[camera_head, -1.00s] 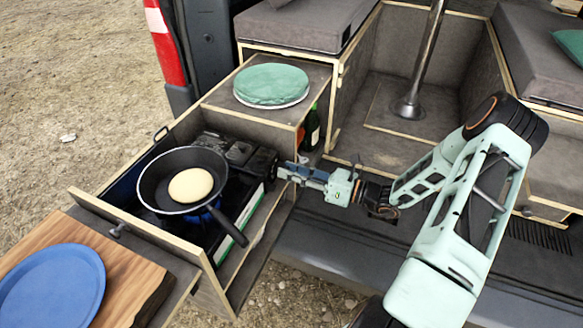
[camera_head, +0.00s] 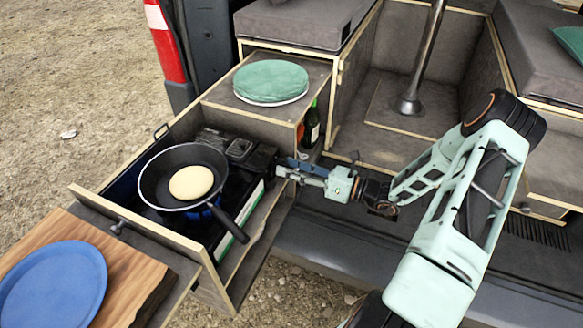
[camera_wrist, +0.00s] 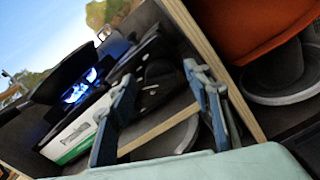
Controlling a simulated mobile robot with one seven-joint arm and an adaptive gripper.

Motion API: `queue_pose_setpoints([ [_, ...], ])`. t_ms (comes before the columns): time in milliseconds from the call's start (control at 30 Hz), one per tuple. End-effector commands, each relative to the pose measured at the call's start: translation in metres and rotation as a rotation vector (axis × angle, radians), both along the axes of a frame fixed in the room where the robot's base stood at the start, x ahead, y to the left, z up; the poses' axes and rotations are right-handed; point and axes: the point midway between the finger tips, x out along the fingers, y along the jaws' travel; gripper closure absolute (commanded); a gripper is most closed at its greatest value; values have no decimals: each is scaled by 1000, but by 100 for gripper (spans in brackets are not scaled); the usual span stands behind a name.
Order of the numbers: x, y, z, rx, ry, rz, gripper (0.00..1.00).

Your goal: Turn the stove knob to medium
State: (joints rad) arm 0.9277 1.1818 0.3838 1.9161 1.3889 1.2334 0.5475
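The camp stove (camera_head: 235,205) sits in the pulled-out drawer, with a dark pan (camera_head: 160,185) on its burner. A blue flame (camera_wrist: 82,86) burns under the pan. The stove's black knob (camera_wrist: 155,82) shows in the wrist view on the stove's end panel; its pointer and setting cannot be read. My gripper (camera_head: 281,170) is at the stove's right end, and in the head view it hides the knob. In the wrist view my gripper (camera_wrist: 160,75) is open, one finger on each side of the knob. Whether the fingers touch it cannot be told.
A pale round pancake (camera_head: 191,182) lies in the pan, whose handle (camera_head: 231,224) points toward the drawer's front right. Bottles (camera_head: 312,124) stand close behind my gripper. A wooden drawer wall (camera_wrist: 215,65) runs beside the right finger. A blue plate (camera_head: 52,285) lies at front left.

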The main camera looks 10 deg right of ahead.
Motion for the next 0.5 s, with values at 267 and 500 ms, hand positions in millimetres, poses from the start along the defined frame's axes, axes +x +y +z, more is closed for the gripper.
queue_pose_setpoints([
  [267, -6, -9, 0, -2, 0, -3, 54],
  [500, -34, -48, -1, -2, 1, -5, 54],
])
